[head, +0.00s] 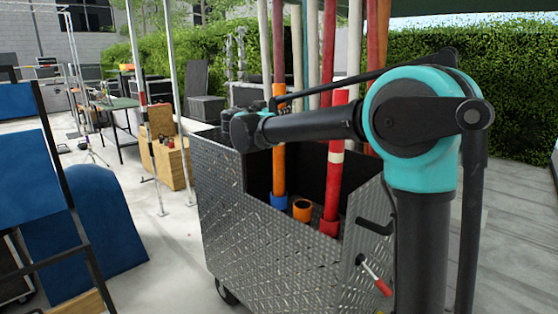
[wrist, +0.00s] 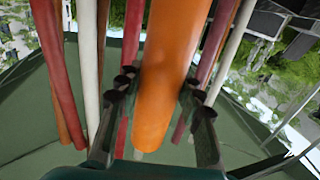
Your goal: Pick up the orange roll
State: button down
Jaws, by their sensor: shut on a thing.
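The orange roll (head: 279,168) stands upright in the metal cart (head: 262,222), with a blue band near its bottom. In the wrist view the orange roll (wrist: 163,75) runs between the two fingers of my gripper (wrist: 157,92), which is shut on it. In the head view my arm crosses in front of the roll and hides part of it. The fingers are mostly hidden there, near the roll just above my arm.
A red roll (head: 335,170) stands close to the right in the cart, with a short orange piece (head: 302,211) between. Several other tall poles rise behind. A blue curved panel (head: 88,235) is at left; open floor lies between it and the cart.

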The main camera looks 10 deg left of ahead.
jog(key=shift+r, duration=0.15)
notch_tip(320, 180, up, 20)
dwell(0.8)
